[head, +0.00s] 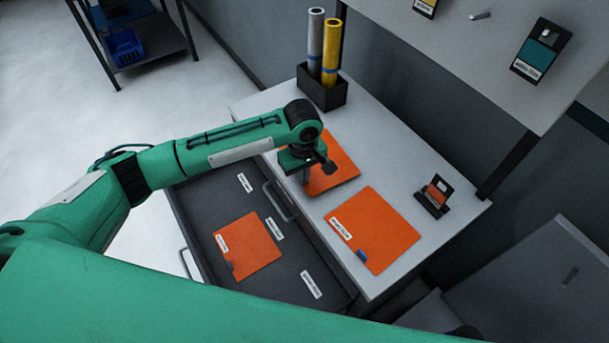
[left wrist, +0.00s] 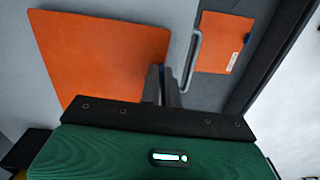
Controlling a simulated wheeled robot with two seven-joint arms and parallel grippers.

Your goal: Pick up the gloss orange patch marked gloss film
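Three orange patches show in the head view. One (head: 338,166) is at the back of the white worktop, partly covered by my left gripper (head: 306,180). Another (head: 380,231) lies flat at the front of the worktop, with a white label and blue tab. A third (head: 253,246) lies in the open dark drawer. The labels are too small to read, and the back patch's label is hidden. In the left wrist view, my left gripper's fingers (left wrist: 163,86) are close together at the edge of the back patch (left wrist: 105,55), apparently shut on its blue tab. My right gripper is out of view.
The drawer (head: 190,208) stands open in front of the worktop (head: 402,273), with several white labels inside. A dark holder (head: 322,88) with two rolls stands at the back. A small stand (head: 435,198) sits at the right end. A shelf (head: 480,45) overhangs the worktop.

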